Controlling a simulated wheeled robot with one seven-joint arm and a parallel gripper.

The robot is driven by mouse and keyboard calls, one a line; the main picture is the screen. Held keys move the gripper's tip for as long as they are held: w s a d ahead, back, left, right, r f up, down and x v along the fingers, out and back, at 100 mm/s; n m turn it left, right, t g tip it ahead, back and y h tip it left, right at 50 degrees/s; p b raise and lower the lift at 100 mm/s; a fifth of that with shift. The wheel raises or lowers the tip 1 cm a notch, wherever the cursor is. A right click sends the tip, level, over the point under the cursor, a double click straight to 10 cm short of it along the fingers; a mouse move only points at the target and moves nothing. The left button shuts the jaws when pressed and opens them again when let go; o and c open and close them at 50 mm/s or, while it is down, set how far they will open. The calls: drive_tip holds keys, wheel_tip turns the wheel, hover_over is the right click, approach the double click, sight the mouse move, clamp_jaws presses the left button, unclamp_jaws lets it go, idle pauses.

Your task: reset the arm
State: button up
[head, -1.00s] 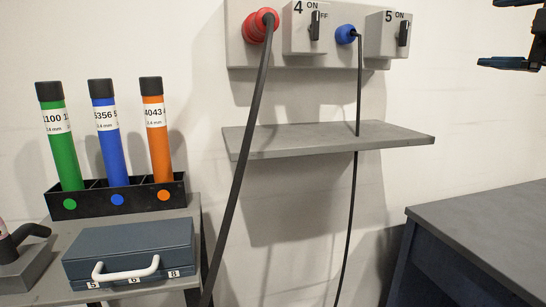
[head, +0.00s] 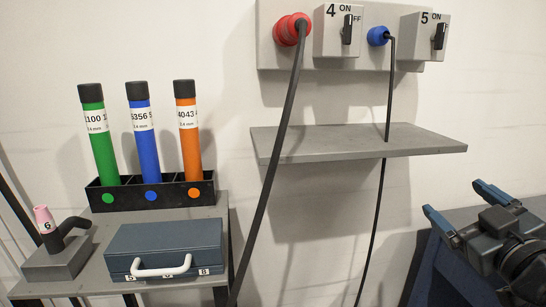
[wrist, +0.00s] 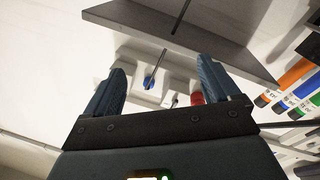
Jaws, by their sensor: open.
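My gripper (head: 462,208) shows at the right edge of the head view, in front of the dark blue bench. Its two blue fingers are spread apart with nothing between them. In the wrist view my gripper (wrist: 160,90) is also open and empty. Beyond the fingers, the blue plug (wrist: 149,82) and red plug (wrist: 197,97) show at a distance. My gripper touches nothing that I can see.
A grey shelf (head: 360,141) juts from the wall below the switch panel (head: 285,60), with cables hanging from the red plug (head: 291,30) and blue plug (head: 377,36). A side table at left holds coloured tubes (head: 143,140), a blue case (head: 165,247) and a torch (head: 50,228).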

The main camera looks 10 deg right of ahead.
drive_tip(key=s+a+f+m+g+h+p, duration=0.1)
drive_tip(key=s+a+f+m, duration=0.2)
drive_tip(key=s+a+f, duration=0.35)
drive_tip(key=s+a+f+m+g+p, duration=0.15)
drive_tip(key=s+a+f, duration=0.25)
drive_tip(key=s+f, duration=0.45)
drive_tip(key=s+a+r+y+p, duration=0.1)
drive_tip(key=s+a, duration=0.1)
drive_tip(key=s, duration=0.9)
drive_tip(key=s+a+r+g+y+p, duration=0.1)
drive_tip(key=s+a, duration=0.1)
drive_tip(key=s, duration=1)
drive_tip(key=shift+r, duration=0.4)
drive_tip(key=shift+s+g, duration=0.1)
drive_tip(key=shift+g, duration=0.15)
drive_tip(key=shift+c, duration=0.4)
